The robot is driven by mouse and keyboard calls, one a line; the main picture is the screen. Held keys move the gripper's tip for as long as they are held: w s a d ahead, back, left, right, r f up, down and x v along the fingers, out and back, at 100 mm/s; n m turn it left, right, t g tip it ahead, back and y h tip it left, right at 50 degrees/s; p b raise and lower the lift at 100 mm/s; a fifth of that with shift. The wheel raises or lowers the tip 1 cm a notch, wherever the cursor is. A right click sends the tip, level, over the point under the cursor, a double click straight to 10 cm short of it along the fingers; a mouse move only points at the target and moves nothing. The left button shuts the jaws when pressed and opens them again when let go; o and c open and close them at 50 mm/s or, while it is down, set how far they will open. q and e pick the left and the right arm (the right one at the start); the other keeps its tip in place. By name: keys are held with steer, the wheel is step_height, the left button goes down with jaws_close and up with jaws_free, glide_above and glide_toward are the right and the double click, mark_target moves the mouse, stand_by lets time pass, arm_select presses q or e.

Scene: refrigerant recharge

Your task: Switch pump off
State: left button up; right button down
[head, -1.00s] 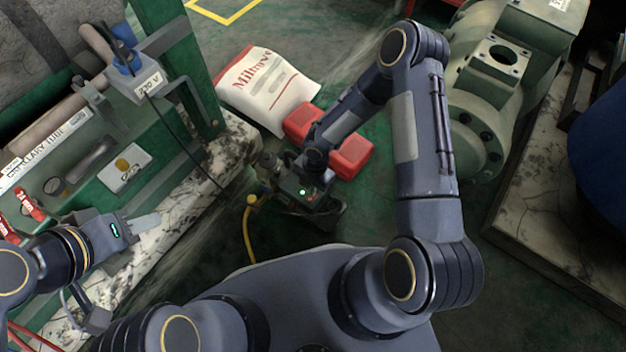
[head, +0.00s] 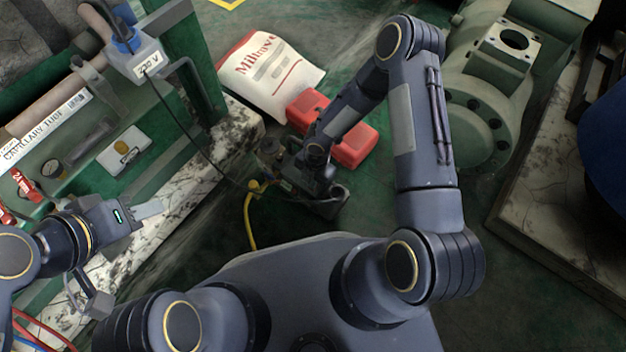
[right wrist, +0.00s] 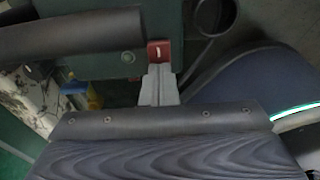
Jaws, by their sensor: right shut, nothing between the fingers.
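The dark pump (head: 322,200) stands on the floor in the middle of the head view, partly hidden by my right arm. In the right wrist view, a red rocker switch (right wrist: 158,51) with a white mark sits on a dark green housing (right wrist: 155,20). My right gripper (right wrist: 160,70) is shut and empty, its fingertips at the lower edge of the switch; I cannot tell whether they touch. No lit green lamp shows on the pump. My left gripper (head: 150,209) hangs at the left, away from the pump; its fingers overlap from this angle.
A yellow hose (head: 249,220) runs from the pump's left side. Red blocks (head: 352,146) and a white sack (head: 268,75) lie behind it. A green panel bench (head: 90,185) is at the left, a large green machine (head: 480,130) at the right. A dark bar (right wrist: 70,33) crosses near the switch.

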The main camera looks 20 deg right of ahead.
steer(key=shift+d+f, duration=0.1)
steer(key=shift+f, duration=0.2)
